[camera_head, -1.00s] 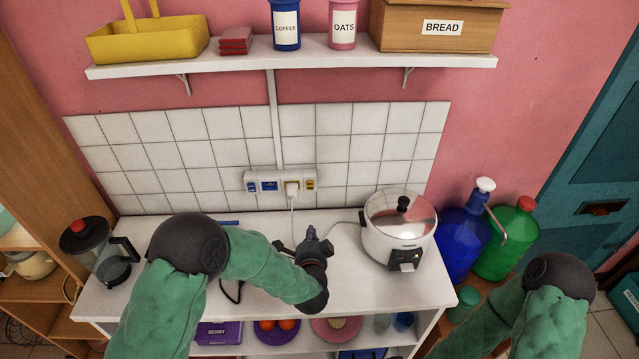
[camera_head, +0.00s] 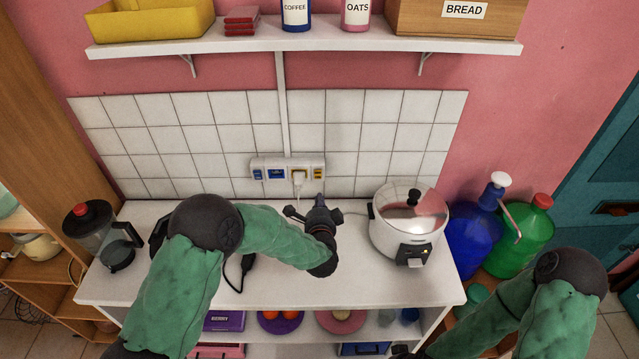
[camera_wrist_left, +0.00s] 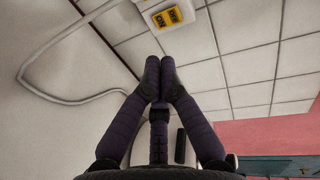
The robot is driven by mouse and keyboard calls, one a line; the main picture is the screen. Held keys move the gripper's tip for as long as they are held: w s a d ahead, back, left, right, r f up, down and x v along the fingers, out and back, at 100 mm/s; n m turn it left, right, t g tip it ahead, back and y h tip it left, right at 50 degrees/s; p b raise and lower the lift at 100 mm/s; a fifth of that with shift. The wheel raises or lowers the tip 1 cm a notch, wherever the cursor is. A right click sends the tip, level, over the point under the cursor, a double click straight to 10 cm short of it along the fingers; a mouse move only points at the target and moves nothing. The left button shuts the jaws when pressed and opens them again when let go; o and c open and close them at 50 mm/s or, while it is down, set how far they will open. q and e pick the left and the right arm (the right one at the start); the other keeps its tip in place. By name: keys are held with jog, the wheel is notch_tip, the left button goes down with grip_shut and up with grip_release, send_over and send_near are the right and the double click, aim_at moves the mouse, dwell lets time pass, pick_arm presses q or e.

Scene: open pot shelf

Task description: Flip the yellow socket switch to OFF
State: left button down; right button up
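The yellow socket switch (camera_head: 318,173) is at the right end of the white socket strip (camera_head: 287,162) on the tiled wall. In the left wrist view the yellow switch (camera_wrist_left: 167,17) shows at the top, just beyond my fingertips. My left gripper (camera_head: 319,204) is in front of and below the strip's right end, above the counter. In the left wrist view its dark fingers (camera_wrist_left: 160,66) are together with nothing between them, apart from the switch. The switch's ON or OFF position is too small to tell. At my right arm's end, only a dark piece shows at the bottom edge; its fingers are hidden.
A white plug (camera_head: 299,177) with a cord sits in the strip left of the yellow switch. A rice cooker (camera_head: 408,232) stands right of my left gripper. A shelf (camera_head: 350,42) overhangs the wall above.

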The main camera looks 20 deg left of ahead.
aim_at(319, 175)
pick_arm(q)
jog(key=x, duration=0.5)
jog(key=b+x, duration=0.1)
jog(key=x, duration=0.1)
jog(key=shift+w+r, duration=0.2)
jog(key=shift+r, duration=0.05)
jog(key=shift+w+a+r, duration=0.15)
jog(key=shift+w+a, duration=0.1)
jog(key=shift+w, duration=0.5)
jog(key=r+g+p, duration=0.1)
jog(key=p, duration=0.2)
jog(key=shift+w+a+p, duration=0.1)
jog(key=shift+w+p, duration=0.25)
jog(key=shift+f+b, duration=0.35)
jog(key=shift+b, duration=0.05)
